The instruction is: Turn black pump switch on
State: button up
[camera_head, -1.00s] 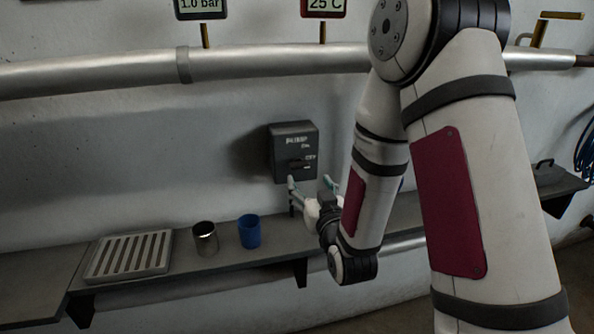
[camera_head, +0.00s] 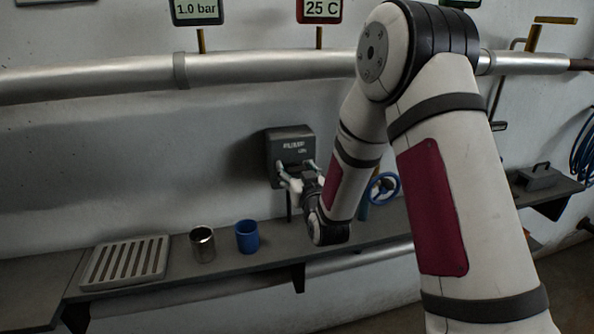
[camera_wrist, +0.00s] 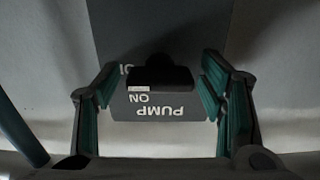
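The dark grey pump switch box (camera_head: 290,142) is fixed to the wall above the shelf, with "PUMP" and "ON" lettering on its face. In the wrist view the box face (camera_wrist: 165,108) appears upside down, with a black switch lever (camera_wrist: 160,76) standing out from it. My gripper (camera_head: 295,172) is at the lower part of the box in the head view and partly hides it. In the wrist view my gripper (camera_wrist: 160,95) is open, its green-padded fingers on either side of the lever and apart from it.
A shelf (camera_head: 190,278) runs below the box. It holds a slatted tray (camera_head: 125,262), a metal cup (camera_head: 202,244) and a blue cup (camera_head: 247,237). A blue handwheel (camera_head: 383,188) is right of my forearm. A pipe (camera_head: 270,66) crosses the wall above.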

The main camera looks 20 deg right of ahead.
jog(key=c, duration=1)
jog(key=shift+o, duration=0.2)
jog(key=shift+n, duration=0.3)
jog(key=n+b, duration=0.3)
jog(key=n, duration=0.2)
jog(key=shift+a+f, duration=0.1)
jog(key=n+b, duration=0.2)
jog(key=n, duration=0.4)
jog(key=shift+n, duration=0.3)
jog(key=o, duration=1.2)
